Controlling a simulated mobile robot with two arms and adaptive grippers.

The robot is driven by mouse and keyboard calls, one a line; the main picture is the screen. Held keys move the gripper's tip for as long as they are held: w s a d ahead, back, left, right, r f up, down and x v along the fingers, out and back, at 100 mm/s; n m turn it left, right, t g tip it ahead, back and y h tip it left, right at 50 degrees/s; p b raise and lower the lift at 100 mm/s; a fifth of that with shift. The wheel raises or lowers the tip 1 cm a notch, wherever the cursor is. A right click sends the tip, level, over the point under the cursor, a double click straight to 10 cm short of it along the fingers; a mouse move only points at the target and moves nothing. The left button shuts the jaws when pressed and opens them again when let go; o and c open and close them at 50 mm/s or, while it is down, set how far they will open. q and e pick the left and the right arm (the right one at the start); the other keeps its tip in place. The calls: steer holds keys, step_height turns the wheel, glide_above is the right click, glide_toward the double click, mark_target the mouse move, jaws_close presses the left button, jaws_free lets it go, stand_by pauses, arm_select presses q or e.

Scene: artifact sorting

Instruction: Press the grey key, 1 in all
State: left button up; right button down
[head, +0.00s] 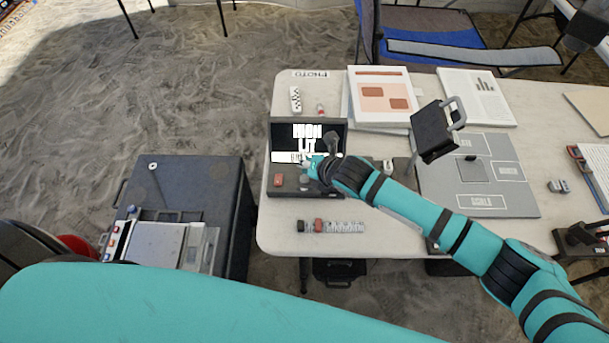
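A black device (337,127) with a lit screen (290,157) stands at the left end of the table. The screen shows large white text, partly covered by my arm. On its lower panel a red key (278,181) shows on the left. A small grey key (304,190) is to its right, close under my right gripper and partly hidden by it. My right gripper (313,173) reaches in from the right over the device, its tip at or just above the grey key. I cannot tell if they touch, nor whether its fingers are open or shut. My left gripper is out of view.
A row of small pieces (338,227) lies at the table's front edge. Behind the device are a dotted white piece (295,99) and a photo label (310,74). A grey mat (520,207) and a black lamp-like stand (433,133) are to the right. A dark case (190,168) stands left.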

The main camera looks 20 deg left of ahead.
step_height(320, 180, up, 4)
steer(key=p, duration=0.3)
stand_by(0.7)
